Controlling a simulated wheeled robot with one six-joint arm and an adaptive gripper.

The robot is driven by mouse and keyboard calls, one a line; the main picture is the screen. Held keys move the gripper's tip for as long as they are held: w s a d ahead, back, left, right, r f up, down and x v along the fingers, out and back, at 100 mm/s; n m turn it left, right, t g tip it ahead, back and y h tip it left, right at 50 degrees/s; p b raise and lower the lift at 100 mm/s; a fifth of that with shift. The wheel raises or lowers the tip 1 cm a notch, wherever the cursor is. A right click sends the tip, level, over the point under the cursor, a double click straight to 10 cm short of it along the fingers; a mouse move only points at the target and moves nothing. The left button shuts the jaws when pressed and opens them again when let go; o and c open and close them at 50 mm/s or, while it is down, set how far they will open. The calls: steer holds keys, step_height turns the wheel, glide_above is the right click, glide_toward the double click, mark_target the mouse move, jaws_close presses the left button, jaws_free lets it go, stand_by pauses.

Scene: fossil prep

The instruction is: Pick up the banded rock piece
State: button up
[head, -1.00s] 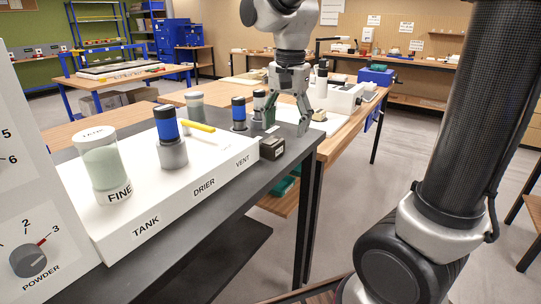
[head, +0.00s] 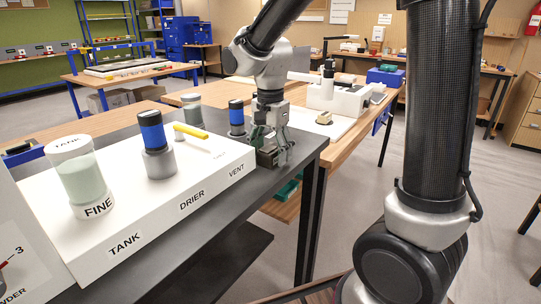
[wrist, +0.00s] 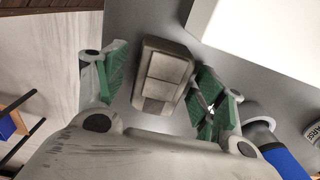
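My gripper (head: 272,160) is open, low over the dark bench near its right end. In the wrist view, a blocky grey-brown piece (wrist: 163,75) with lighter panels lies between the green finger pads, with a gap to the left pad and a narrower one to the right. In the head view this piece (head: 266,157) is partly hidden by the fingers. A small tan rock piece (head: 324,118) lies on a white surface behind the gripper. No banding can be made out on either, so I cannot tell which is the banded rock piece.
A white stepped unit (head: 150,215) marked TANK, DRIER and VENT stands left of my gripper. It carries a FINE jar (head: 82,180), a blue-topped cylinder (head: 156,145) and a yellow-handled tool (head: 190,130). The bench edge (head: 318,150) is close on the right.

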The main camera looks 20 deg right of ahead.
steer(key=c, duration=1.3)
